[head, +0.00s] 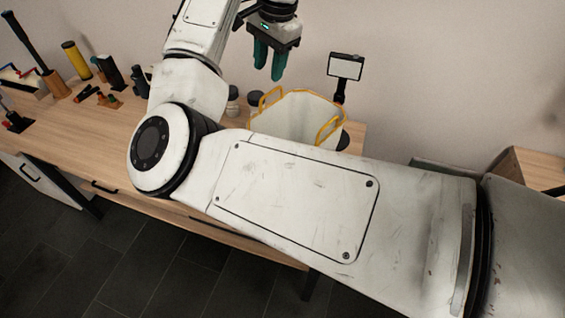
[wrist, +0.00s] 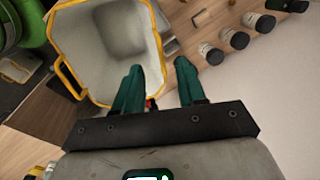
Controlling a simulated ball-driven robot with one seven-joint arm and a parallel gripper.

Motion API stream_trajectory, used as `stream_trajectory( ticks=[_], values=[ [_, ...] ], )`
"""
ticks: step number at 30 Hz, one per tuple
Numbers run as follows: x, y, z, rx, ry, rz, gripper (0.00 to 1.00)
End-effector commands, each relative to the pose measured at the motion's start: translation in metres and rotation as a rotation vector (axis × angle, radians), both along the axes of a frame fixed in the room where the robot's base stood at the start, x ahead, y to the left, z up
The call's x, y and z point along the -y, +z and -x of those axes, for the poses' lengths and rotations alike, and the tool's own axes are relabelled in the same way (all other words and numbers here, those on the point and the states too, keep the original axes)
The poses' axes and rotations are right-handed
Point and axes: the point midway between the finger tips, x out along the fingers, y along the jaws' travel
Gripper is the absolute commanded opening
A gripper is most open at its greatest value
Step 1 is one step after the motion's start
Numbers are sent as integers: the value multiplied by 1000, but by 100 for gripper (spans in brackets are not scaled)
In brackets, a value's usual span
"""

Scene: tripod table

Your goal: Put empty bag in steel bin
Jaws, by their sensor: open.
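A pale open-topped bag (head: 303,112) with yellow edging and yellow handles stands on the wooden table in the head view, its lower part hidden by my arm. In the wrist view the open bag (wrist: 112,35) is at the upper left, and its visible inside looks empty. My gripper (head: 268,70) has two teal fingers, spread apart with nothing between them. It is above and a little left of the bag, apart from it. In the wrist view the fingers (wrist: 158,72) point toward the bag's right side. I cannot make out a steel bin in either view.
The wooden table (head: 112,135) carries several tools and a yellow cylinder (head: 76,60) at the left. A small screen on a stand (head: 345,68) is behind the bag. Several jars (wrist: 233,38) stand near the bag. The wall is close behind.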

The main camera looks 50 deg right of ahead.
Motion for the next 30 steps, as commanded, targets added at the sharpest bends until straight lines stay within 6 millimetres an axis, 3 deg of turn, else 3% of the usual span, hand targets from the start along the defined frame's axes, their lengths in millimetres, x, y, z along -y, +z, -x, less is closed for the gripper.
stream_trajectory(
  ticks=[6,14,22,30],
  values=[
    [-1,-32,-6,-2,2,-1,40],
    [-2,-51,-9,-1,3,0,40],
    [-1,-87,-14,-2,3,-1,40],
    [-1,-96,-16,0,2,0,40]
  ],
)
